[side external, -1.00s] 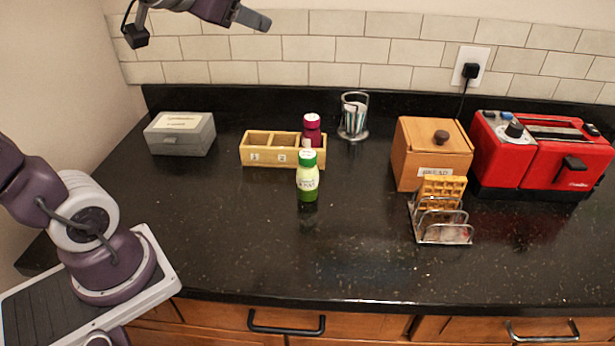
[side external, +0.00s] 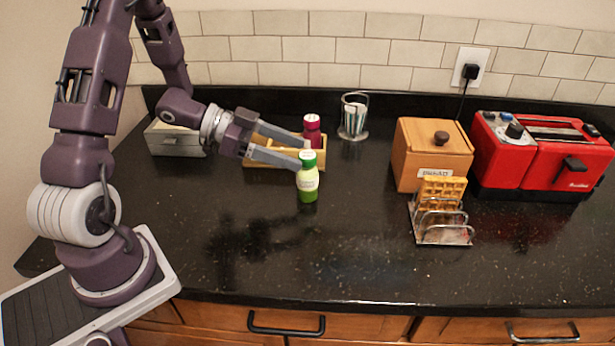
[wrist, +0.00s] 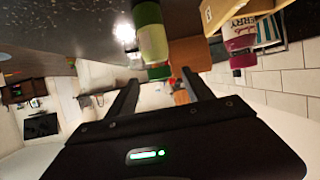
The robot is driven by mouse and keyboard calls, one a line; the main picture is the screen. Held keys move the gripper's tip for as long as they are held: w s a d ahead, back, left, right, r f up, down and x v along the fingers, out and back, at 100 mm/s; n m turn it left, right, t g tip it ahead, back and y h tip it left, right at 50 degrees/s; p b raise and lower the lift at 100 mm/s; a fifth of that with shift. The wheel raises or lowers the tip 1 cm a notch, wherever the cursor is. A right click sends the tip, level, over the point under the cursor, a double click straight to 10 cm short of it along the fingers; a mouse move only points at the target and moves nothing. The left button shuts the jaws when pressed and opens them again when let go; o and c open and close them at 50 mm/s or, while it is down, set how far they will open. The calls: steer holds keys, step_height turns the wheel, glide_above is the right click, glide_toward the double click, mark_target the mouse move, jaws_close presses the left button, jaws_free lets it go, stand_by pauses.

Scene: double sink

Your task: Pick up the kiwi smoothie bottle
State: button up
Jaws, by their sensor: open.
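In the wrist view the bottle (wrist: 153,42) appears upside down, beyond and between the finger directions. My gripper (side external: 302,154) is open and empty, with its fingers pointing right at about the height of the bottle's cap. The near fingertip overlaps the cap's left edge in the side view; I cannot tell if they touch. The wrist view shows my gripper (wrist: 159,77) with both fingers apart and nothing clamped.
A wooden divided box (side external: 284,162) and a dark-red bottle (side external: 312,127) stand just behind. A grey box (side external: 177,141) is at back left. A toast rack (side external: 443,236), wooden bin (side external: 419,178) and red toaster (side external: 545,160) stand right. The front counter is clear.

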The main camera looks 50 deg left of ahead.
mark_target(307, 177)
steer(key=x, duration=0.7)
steer(key=shift+f, duration=0.35)
jaws_close()
